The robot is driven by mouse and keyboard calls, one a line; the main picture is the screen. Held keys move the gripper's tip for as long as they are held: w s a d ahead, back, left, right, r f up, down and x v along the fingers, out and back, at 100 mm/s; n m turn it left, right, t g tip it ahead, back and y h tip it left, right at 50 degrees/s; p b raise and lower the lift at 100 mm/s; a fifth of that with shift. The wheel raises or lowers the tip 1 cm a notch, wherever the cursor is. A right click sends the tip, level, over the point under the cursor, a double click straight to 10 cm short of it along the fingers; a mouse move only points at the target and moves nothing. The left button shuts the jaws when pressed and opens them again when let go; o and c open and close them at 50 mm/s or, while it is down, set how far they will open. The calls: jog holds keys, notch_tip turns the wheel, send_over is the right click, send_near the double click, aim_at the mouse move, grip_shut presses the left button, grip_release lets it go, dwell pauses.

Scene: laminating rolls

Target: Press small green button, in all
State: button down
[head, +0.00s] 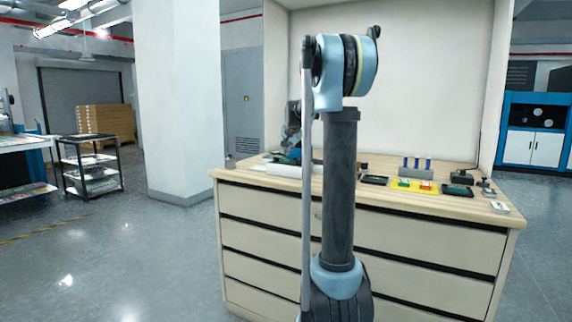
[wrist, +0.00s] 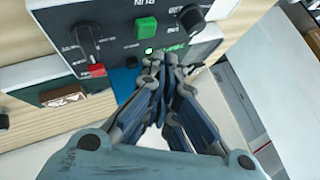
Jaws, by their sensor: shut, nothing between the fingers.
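In the wrist view a dark control panel (wrist: 115,30) shows at the top. A green square button (wrist: 146,25) stands out from it, with lettering above it. A small bright green spot (wrist: 149,50), which looks like a lamp, lies just below the button. My gripper (wrist: 163,62) is shut and empty. Its fingertips show just below and right of the green button, close to the panel's lower edge; whether they touch the panel I cannot tell. In the head view my arm hides most of the gripper and the panel.

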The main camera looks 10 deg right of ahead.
jog(key=shift+f, duration=0.55)
